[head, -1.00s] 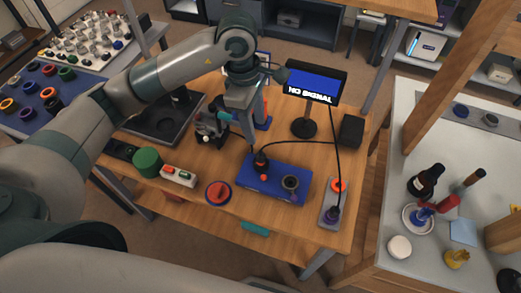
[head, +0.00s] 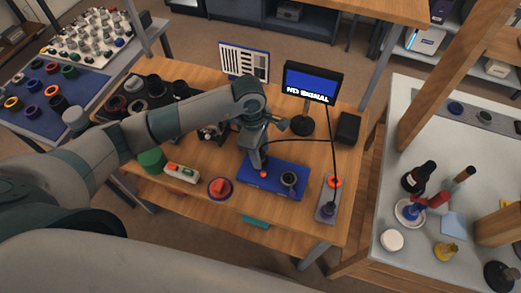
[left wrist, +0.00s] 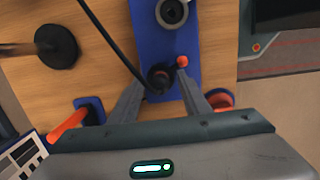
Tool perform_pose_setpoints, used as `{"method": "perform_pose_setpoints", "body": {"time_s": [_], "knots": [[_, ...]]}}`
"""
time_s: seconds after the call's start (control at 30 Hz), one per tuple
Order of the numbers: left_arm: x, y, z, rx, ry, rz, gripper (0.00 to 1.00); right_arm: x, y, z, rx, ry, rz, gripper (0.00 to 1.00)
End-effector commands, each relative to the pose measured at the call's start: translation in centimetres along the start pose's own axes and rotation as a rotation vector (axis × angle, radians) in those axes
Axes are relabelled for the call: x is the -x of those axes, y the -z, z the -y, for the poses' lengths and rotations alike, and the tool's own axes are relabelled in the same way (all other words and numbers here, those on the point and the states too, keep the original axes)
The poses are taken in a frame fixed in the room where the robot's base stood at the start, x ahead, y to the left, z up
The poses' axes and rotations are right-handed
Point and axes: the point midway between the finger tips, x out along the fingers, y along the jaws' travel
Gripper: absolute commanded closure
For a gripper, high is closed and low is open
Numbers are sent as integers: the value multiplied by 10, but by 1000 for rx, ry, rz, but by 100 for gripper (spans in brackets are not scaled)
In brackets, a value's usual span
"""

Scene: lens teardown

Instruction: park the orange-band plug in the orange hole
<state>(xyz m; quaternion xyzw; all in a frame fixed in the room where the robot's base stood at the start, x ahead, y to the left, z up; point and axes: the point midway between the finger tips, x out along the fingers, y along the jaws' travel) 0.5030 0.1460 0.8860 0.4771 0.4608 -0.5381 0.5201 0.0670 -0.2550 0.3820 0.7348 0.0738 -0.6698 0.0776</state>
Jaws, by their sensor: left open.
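A black plug (left wrist: 160,77) with a black cable stands on the blue base (head: 285,193); I cannot make out an orange band on it. My left gripper (head: 262,168) is over the base's left part. In the left wrist view its open fingers (left wrist: 160,90) are on either side of the plug, with no clear grip. The gripper hides most of the plug in the head view. An orange-ringed hole (head: 335,182) is on a grey plate (head: 321,216) to the right. My right gripper is not in view.
A purple-ringed hole (head: 327,208) is at the plate's near end. The base also bears a grey ring (head: 289,179) and a small red knob (head: 263,174). A monitor (head: 311,83) stands behind. A red round button (head: 219,187) is left of the base.

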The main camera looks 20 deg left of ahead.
Motion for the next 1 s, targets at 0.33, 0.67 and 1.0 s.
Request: {"method": "perform_pose_setpoints", "body": {"time_s": [0.33,0.67,1.0], "knots": [[-2,0,0,0,0,0,67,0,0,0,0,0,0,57],[-1,0,0,0,0,0,100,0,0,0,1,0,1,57],[1,0,0,0,-1,0,100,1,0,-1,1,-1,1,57]]}}
